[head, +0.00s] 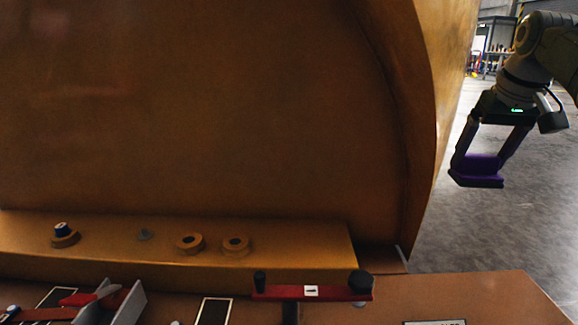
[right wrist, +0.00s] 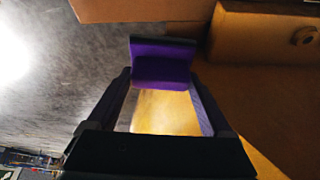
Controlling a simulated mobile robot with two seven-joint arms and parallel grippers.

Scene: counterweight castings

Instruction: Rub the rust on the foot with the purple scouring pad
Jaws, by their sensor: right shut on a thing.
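The purple scouring pad (head: 478,168) is held between the fingers of my right gripper (head: 480,163), which is shut on it. The pad also shows in the right wrist view (right wrist: 162,62), with a dark edge along one side. The gripper hangs over open floor, to the right of the big orange-brown casting (head: 220,100) and apart from it. The foot (head: 290,245) is the long ledge at the casting's base, with several round bosses on it. A small greyish patch (head: 145,235) lies on its top; I cannot tell if it is rust. My left gripper is not in view.
In front of the foot is an orange-brown surface (head: 490,290) bearing a red bar with black knobs (head: 312,292) and a red-handled clamp-like tool (head: 95,300) at left. Grey floor (head: 480,230) is free at right. Shelving (head: 493,38) stands far behind.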

